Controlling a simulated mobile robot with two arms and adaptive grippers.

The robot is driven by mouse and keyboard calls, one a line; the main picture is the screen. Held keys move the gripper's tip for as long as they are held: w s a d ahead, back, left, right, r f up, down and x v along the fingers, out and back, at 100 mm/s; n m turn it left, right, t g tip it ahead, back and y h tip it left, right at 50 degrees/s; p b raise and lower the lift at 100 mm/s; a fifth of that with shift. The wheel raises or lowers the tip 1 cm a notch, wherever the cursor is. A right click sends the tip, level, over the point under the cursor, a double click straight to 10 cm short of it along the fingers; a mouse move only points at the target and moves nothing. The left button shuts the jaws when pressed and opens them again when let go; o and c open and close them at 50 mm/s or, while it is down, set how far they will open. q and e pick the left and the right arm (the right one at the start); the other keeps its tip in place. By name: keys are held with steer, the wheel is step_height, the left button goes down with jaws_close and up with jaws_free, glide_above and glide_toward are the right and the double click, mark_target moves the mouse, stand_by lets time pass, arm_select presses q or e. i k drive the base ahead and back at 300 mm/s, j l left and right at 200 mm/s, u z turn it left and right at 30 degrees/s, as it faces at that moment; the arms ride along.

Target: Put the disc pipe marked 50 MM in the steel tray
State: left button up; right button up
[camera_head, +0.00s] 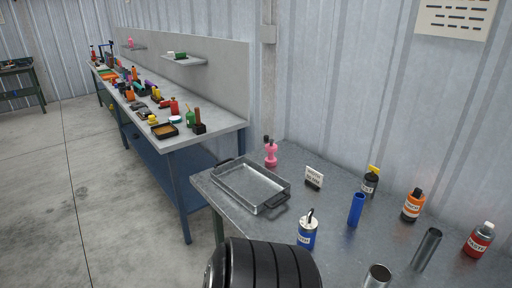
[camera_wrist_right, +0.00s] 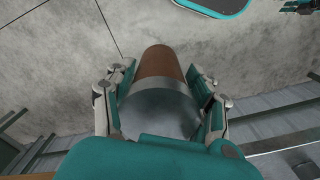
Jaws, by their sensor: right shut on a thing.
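The steel tray (camera_head: 283,186) lies empty on the near table, with dark handles at its ends. My right gripper (camera_wrist_right: 168,100) is shut on a brown pipe (camera_wrist_right: 160,65) with a grey metal near end, held between its two fingers in the right wrist view. The grey floor shows behind it. No 50 MM mark is readable on it. A blue pipe (camera_head: 356,210) and a grey steel pipe (camera_head: 427,249) stand upright on the table. The open top of another grey pipe (camera_head: 377,277) shows at the bottom edge. Neither gripper shows in the head view.
A blue-and-white can (camera_head: 307,234) is in front. A black ribbed round shape (camera_head: 265,265) covers the table's front edge.

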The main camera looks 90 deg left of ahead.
mark_target(249, 185)
steer(key=k+u, duration=0.1)
steer(key=u, duration=0.75)
steer(key=k+j+u, duration=0.15)
steer(key=u, duration=0.3)
steer(key=j+u, duration=0.1)
steer(key=j, duration=0.4)
steer(key=i+j+u, duration=0.1)
steer(key=j, duration=0.4)
steer(key=j+u, duration=0.15)
steer(key=j, duration=0.35)
steer(key=i+j+u, duration=0.1)
steer(key=j, duration=0.4)
steer(key=i, duration=0.05)
